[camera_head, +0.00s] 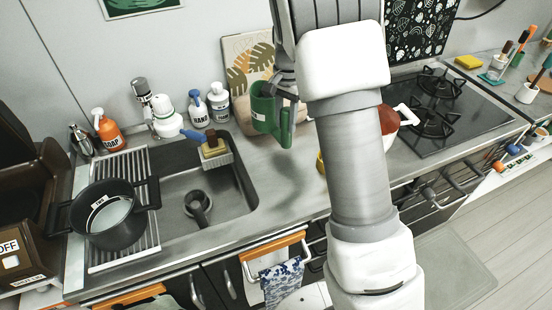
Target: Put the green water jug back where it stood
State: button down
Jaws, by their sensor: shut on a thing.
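The green water jug (262,108) is in the middle of the head view, to the right of the sink. It has a white label and its handle faces right. My gripper (286,92) is shut on the jug at its upper right side, just left of my white and grey arm. The jug appears to be held above the counter, with a dark shadow on the steel below it. My arm hides the counter to the right of the jug.
The sink (222,200) holds a dark cup-like thing. A black pot (115,215) sits on the drying rack at left. Several bottles and a patterned board (246,62) stand at the back. A red and white item (390,118) shows partly behind my arm, near the stove (440,110).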

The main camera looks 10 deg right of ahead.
aim_at(284, 144)
jog(key=shift+w+m+b, duration=0.3)
jog(key=shift+w+m, duration=0.25)
jog(key=shift+m, duration=0.05)
jog(key=shift+f, duration=4.8)
jog(key=shift+f+b, duration=0.15)
jog(key=shift+b, duration=0.15)
jog(key=c, duration=0.5)
grip_release()
